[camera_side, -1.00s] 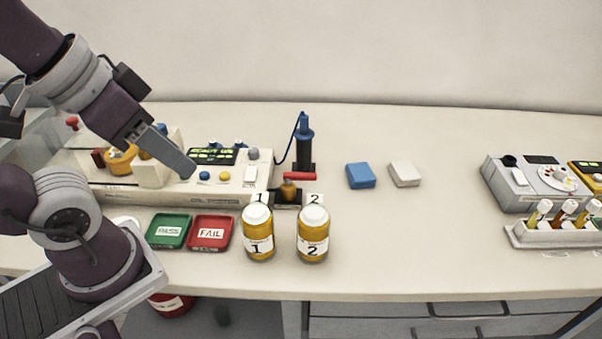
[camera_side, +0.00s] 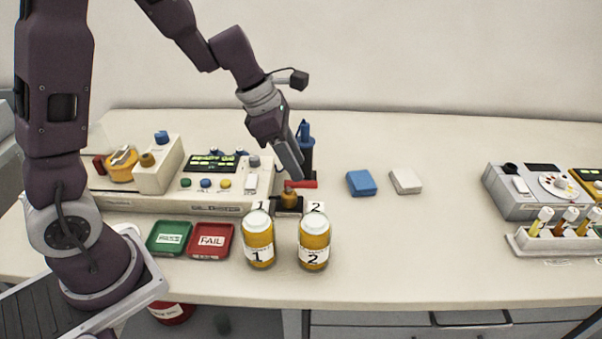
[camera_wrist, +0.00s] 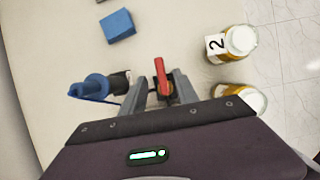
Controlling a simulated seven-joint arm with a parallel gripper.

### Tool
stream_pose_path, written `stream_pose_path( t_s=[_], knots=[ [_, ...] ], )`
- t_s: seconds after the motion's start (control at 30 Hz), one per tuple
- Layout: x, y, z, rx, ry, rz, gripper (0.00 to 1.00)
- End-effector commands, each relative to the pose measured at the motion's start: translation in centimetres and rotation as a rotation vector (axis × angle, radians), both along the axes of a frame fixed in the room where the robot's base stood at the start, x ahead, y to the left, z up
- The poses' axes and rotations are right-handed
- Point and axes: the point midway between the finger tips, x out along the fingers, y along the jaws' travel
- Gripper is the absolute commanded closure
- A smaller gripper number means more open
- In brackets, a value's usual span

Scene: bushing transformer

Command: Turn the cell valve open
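The cell valve has a red lever handle (camera_side: 301,184) on a small brass body (camera_side: 289,198), set on a dark base at the right end of the long beige test instrument. In the side view the lever points right. My gripper (camera_side: 297,174) points down just above the valve. In the wrist view my gripper (camera_wrist: 158,90) has its two fingers apart, with the red lever (camera_wrist: 161,75) showing in the gap between them and reaching past the tips. I cannot tell whether either finger touches it. The lower valve body is partly hidden.
A blue pump-like post (camera_side: 306,150) with a cable stands close behind the valve. Oil jars 1 (camera_side: 258,240) and 2 (camera_side: 314,242) stand in front. The beige instrument (camera_side: 140,200) is left.

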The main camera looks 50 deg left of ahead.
Motion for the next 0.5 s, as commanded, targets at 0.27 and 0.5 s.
stream_pose_path(
  t_s=[0.27,0.5],
  knots=[
    [0.9,-1.0,-3.3,0.001,0.002,-0.003,0.64],
    [0.9,-1.0,-3.4,0.003,0.0,-0.006,0.64]
  ],
)
